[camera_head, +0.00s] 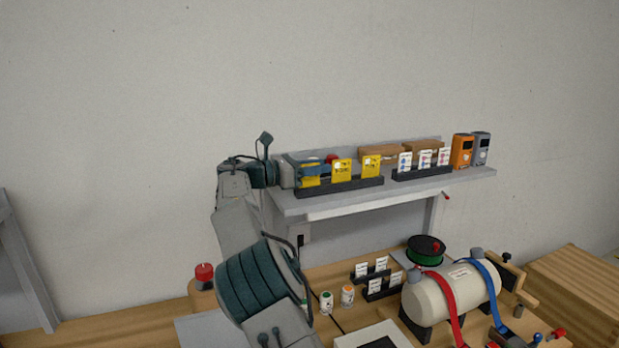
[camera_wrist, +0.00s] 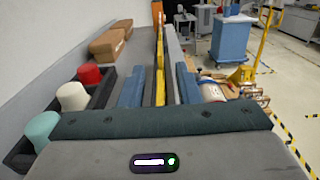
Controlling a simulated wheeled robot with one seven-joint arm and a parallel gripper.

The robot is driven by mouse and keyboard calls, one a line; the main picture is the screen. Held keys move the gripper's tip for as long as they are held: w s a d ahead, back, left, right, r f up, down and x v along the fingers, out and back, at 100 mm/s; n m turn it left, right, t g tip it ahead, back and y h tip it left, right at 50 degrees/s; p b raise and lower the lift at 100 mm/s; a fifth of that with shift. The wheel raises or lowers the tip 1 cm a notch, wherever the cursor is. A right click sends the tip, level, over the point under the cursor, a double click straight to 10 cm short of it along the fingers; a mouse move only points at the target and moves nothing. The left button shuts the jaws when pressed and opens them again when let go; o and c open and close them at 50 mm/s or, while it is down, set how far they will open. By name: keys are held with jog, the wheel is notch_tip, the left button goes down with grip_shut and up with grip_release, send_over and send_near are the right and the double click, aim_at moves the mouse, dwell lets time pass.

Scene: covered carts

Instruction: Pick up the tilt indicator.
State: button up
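Yellow tag cards stand in a dark rack (camera_head: 345,187) on the grey shelf; their print is too small to read, so I cannot confirm which is the tilt indicator. My gripper (camera_head: 311,169) is at the left end of this rack, around the leftmost yellow card (camera_head: 311,181), which it partly hides. In the wrist view my gripper (camera_wrist: 160,86) has a blue finger on each side of the yellow card (camera_wrist: 160,88), seen edge-on. Gaps show beside the card, so the fingers are open and not pressed on it.
Brown boxes (camera_wrist: 107,45) and a dark holder with red, white and teal caps (camera_wrist: 72,97) lie on the wall side.

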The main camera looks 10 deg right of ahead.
grip_shut()
jog(key=shift+r, duration=0.1)
